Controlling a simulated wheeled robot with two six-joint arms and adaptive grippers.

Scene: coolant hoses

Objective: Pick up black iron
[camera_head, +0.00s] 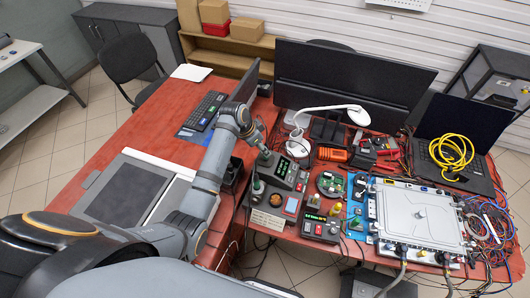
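A soldering station (285,170) with a lit green display stands on the red desk, just right of my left forearm. Two small dark green-grey upright pieces, one behind (265,154) and one in front (257,187), stand at its left side; they look like iron handles in holders. I cannot tell which is the black iron. My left gripper (256,133) is above and behind the station, close to the rear handle. Its fingers are too small to tell open from shut, and I see nothing clearly held. My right gripper is not in view.
A white desk lamp (299,143) stands just right of the gripper. A second device with a green display (320,228), a large silver metal case (420,217) and tangled cables crowd the right. Monitors (350,75) stand behind. The red desk (135,127) at left has free room.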

